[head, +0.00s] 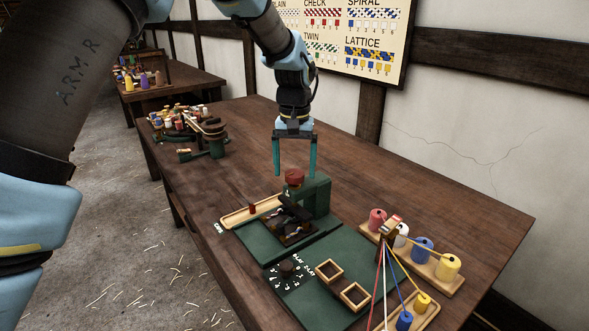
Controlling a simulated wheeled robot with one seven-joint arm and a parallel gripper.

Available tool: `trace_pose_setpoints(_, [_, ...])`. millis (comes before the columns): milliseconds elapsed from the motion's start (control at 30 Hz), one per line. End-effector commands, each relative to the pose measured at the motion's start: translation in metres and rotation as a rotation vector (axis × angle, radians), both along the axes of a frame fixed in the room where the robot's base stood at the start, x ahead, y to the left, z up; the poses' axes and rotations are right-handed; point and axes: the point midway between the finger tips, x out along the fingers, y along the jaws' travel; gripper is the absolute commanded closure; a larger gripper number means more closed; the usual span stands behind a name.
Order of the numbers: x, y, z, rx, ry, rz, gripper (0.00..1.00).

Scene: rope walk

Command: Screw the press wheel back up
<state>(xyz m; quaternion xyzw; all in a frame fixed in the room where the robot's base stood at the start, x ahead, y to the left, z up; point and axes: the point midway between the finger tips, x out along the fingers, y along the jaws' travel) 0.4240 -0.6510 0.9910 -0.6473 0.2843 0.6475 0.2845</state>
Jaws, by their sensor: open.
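The press is a green frame (318,196) standing on a green board on the table. Its red wheel (294,177) sits on top of the frame's arm, with a small white mark on the housing below it. A dark block (291,222) lies under and in front of the press, on the board. My gripper (294,174) points straight down with its two teal fingers spread. The fingertips are just above or around the wheel, one on either side in the picture; I cannot tell whether they touch it. The gap between the fingers is empty higher up.
A wooden tray (240,213) with a red peg lies left of the press. A dark dial plate (284,275) and two small wooden frames (354,296) are in front. A spool rack (440,268) with coloured threads stands at right. The table's back right is clear.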

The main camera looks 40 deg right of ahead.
Motion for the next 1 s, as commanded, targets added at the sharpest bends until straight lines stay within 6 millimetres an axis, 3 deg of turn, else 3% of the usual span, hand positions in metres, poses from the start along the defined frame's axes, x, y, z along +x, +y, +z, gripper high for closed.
trace_pose_setpoints(500, [0.001,0.0,0.089,-0.003,-0.001,0.001,0.09])
trace_pose_setpoints(700, [0.0,0.0,0.101,-0.001,-0.001,0.001,0.09])
trace_pose_setpoints(1000, [0.0,0.0,0.102,0.0,0.0,0.001,0.09])
